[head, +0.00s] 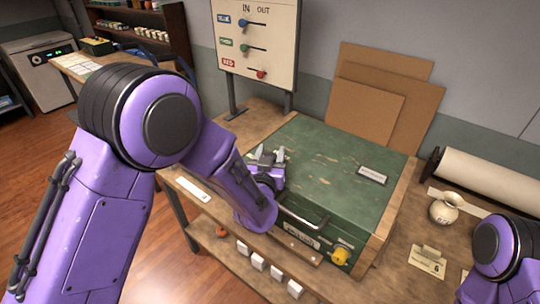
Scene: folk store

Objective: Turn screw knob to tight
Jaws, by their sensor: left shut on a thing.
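A yellow knob (340,256) sits at the lower right of the front of a green box (330,150) on the wooden bench. My left gripper (268,155) is at the left part of the green box's top, well apart from the yellow knob. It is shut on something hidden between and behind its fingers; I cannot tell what. An orange-red knob-like piece (222,231) shows below the bench's front edge, left of the box. I cannot tell which piece is the screw knob. Part of my right arm shows at the lower right; its gripper is out of view.
A metal handle (305,220) sticks out from the box's front. Cardboard sheets (365,110) lean on the wall. A cream jug (444,208), a card (428,262) and a paper roll (490,180) are at right.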

